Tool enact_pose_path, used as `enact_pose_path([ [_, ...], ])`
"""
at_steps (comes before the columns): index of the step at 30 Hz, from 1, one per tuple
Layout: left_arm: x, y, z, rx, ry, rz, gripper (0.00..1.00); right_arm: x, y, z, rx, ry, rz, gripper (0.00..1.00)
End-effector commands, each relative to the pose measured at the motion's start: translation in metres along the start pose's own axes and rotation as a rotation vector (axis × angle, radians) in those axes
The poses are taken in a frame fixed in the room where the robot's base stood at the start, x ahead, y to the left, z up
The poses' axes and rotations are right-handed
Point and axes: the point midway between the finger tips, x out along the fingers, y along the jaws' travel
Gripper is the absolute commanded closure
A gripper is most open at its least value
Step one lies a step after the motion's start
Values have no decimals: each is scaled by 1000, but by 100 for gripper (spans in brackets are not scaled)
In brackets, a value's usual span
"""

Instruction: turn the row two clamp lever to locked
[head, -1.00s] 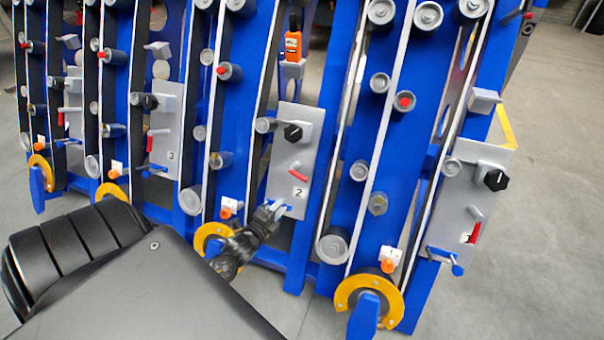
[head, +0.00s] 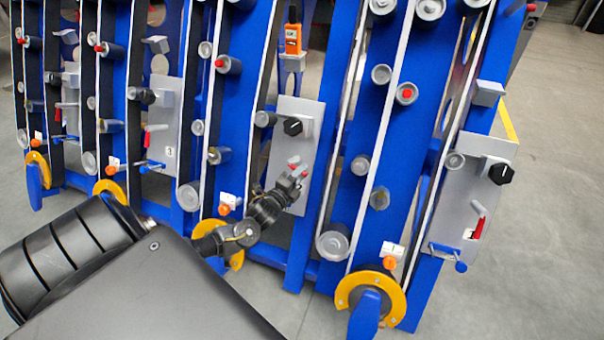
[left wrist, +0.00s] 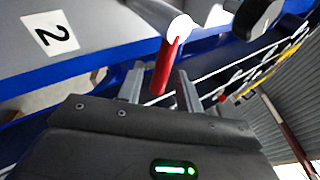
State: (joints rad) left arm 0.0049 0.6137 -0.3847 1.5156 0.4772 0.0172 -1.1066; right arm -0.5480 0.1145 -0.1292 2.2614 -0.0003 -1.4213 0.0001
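The row two panel (head: 293,108) is a grey plate in the middle of the head view. Its red lever (left wrist: 166,66) with a pale hub shows in the left wrist view, beside the label "2" (left wrist: 50,33). My left gripper (head: 298,167) is at this lever and covers much of it in the head view. In the left wrist view the two fingers of the gripper (left wrist: 160,88) are apart, with the red lever's end between their tips. No grip on it shows. The lower part of the panel is hidden behind my arm. My right gripper is not in view.
A black knob (head: 292,126) sits on the panel just above the lever. Blue chassis beams with grey rollers stand on both sides. Another grey panel (head: 466,190) with a red lever stands at right. An orange handheld device (head: 291,39) is above the row two panel.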

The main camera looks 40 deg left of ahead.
Motion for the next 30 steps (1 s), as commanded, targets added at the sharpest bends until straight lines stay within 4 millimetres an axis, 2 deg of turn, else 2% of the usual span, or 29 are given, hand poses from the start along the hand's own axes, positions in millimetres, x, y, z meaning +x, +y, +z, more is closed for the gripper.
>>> enact_pose_path([
  [4, 11, 0, 0, 0, 0, 0, 65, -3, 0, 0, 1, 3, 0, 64],
  [13, 14, 0, 0, -1, 0, 1, 65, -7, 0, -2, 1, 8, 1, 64],
  [14, 14, 0, 0, -1, 0, 1, 66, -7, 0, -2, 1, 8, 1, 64],
  [22, 13, 0, 0, -1, 0, 1, 100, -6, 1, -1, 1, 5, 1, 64],
  [30, 13, 0, 0, 0, 0, 1, 100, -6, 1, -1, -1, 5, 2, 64],
])
